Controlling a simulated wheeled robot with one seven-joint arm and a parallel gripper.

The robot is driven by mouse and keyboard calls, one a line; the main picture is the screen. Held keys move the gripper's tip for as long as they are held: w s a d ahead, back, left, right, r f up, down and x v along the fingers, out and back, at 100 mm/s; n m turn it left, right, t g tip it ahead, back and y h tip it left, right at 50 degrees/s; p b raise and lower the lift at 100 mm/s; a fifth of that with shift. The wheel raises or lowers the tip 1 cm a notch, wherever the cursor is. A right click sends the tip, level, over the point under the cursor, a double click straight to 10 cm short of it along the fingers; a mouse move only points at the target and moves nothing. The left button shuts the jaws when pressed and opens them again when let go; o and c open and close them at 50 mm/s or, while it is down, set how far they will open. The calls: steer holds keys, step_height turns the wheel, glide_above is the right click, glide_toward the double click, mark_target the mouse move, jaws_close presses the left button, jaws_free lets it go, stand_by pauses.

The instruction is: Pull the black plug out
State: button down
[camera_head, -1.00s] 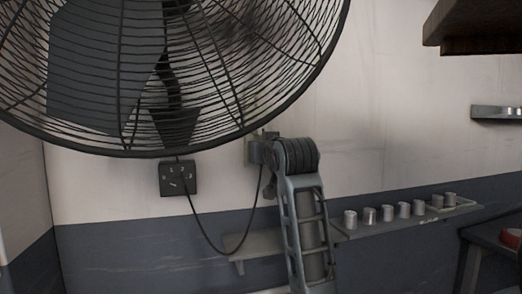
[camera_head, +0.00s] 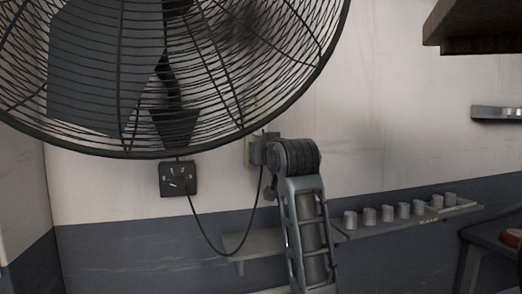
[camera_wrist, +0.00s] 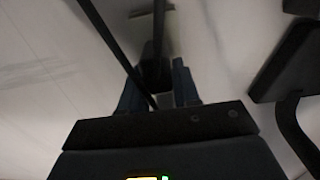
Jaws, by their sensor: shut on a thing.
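The black plug (camera_wrist: 154,68) shows in the wrist view between the two fingers of my gripper (camera_wrist: 158,88), with a dark cord running up and away from it. My gripper is shut on the plug. In the head view my gripper (camera_head: 262,150) is at the wall socket (camera_head: 251,150), mostly hidden by my own wrist. The cord (camera_head: 217,252) hangs from there in a loop to the black control box (camera_head: 178,178) under the fan. I cannot tell whether the plug is seated in the socket.
A large caged fan (camera_head: 170,80) fills the upper left, close above my gripper. A wall shelf (camera_head: 375,231) with several metal cups (camera_head: 387,213) runs to the right. A brown wooden shelf (camera_head: 475,30) juts in at upper right. A dark table (camera_head: 492,240) stands at lower right.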

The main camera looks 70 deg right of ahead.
steer(key=shift+s+a, duration=0.4)
steer(key=shift+a, duration=0.05)
stand_by(0.4)
steer(key=shift+p+v, duration=0.75)
steer(key=shift+v, duration=0.7)
